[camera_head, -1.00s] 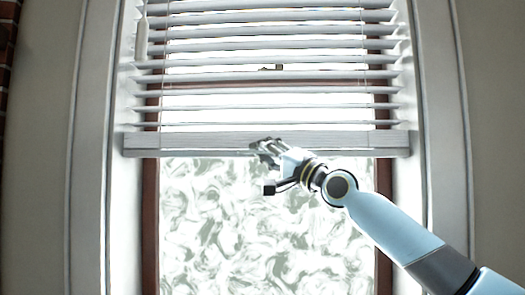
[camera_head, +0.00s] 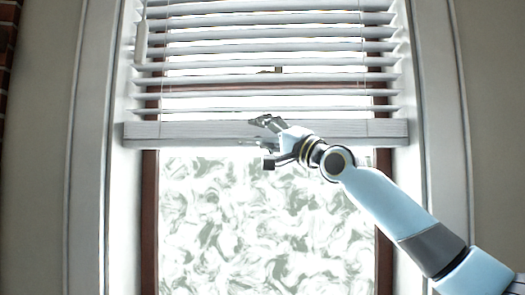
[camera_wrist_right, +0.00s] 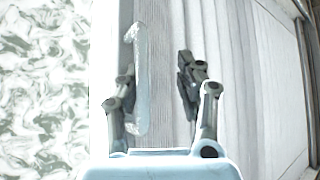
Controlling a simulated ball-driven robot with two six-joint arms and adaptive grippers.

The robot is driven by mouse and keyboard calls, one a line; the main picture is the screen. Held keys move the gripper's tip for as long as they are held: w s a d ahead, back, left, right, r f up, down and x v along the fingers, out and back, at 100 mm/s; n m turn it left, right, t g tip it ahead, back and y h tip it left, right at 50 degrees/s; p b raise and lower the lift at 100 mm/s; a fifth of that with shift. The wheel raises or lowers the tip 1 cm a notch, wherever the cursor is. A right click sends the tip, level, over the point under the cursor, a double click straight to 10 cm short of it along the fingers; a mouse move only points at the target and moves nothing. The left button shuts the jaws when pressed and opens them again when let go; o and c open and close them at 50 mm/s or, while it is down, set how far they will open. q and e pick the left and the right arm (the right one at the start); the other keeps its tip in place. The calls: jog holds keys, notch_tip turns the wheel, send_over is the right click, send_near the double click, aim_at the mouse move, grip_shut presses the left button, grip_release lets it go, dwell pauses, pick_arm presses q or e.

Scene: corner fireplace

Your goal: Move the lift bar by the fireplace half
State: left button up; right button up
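The lift bar (camera_head: 205,131) is the wide pale bottom rail of the white window blind, level across the window. In the right wrist view the pale bar (camera_wrist_right: 163,50) runs up the picture. My right gripper (camera_head: 267,132) is at the bar's middle, one finger across its front and the other near its lower edge. In the right wrist view the right gripper (camera_wrist_right: 163,85) is partly closed, its fingers on either side of a strip of the bar. The exact contact is hard to see. My left gripper is not in view.
Blind slats (camera_head: 270,88) hang above the bar. Marbled window glass (camera_head: 240,220) shows below it. A wand (camera_head: 141,42) hangs at the upper left. Pale window trim (camera_head: 90,150) stands at both sides, and a strip of brick (camera_head: 8,40) is at the far left.

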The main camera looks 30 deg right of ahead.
aim_at(262, 111)
notch_tip(262, 111, up, 5)
dwell(0.4)
